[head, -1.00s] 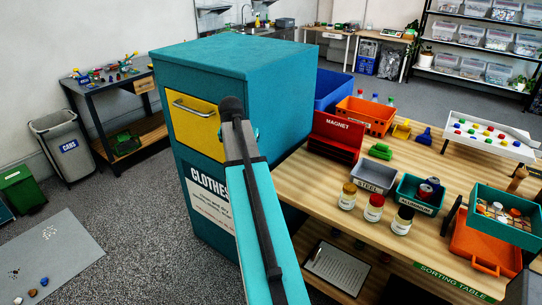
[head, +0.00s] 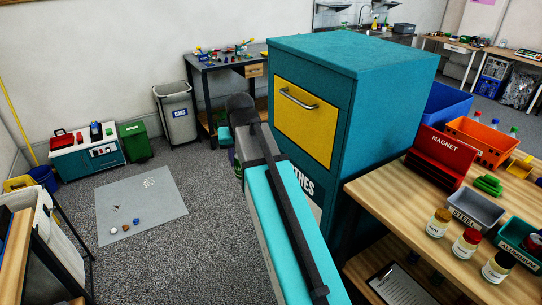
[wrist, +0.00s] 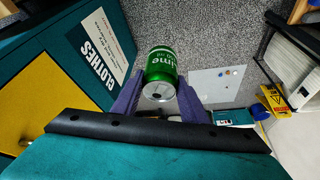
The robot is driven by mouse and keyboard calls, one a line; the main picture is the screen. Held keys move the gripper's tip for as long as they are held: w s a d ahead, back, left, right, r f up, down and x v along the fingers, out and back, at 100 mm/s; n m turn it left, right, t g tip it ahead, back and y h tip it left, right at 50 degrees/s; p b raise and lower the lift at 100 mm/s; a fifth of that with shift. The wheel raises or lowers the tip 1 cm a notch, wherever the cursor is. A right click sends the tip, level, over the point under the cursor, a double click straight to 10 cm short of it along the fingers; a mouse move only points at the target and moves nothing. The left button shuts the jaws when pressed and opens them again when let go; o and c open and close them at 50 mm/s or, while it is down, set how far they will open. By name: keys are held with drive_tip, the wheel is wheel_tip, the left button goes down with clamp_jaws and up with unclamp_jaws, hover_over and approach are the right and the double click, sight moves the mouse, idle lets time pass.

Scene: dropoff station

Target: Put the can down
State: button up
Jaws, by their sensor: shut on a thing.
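In the wrist view a green can (wrist: 160,71) with white lettering sits between the two purple fingers of my gripper (wrist: 157,95). The gripper is shut on it, and its silver top faces the camera. The can is held in the air, with grey carpet behind it.
The teal clothes cabinet (head: 378,75) stands just right of my arm. The sorting table (head: 375,205) is at the right, with a steel bin (head: 474,209) and jars. A grey cans bin (head: 177,112) stands by the back wall. A grey mat (head: 165,205) lies on open carpet.

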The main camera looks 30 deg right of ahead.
drive_tip(key=s+a+r+n+y, duration=0.1)
drive_tip(key=a+n, duration=0.2)
drive_tip(key=a, duration=0.8)
drive_tip(key=shift+a, duration=0.4)
drive_tip(key=shift+d, duration=0.1)
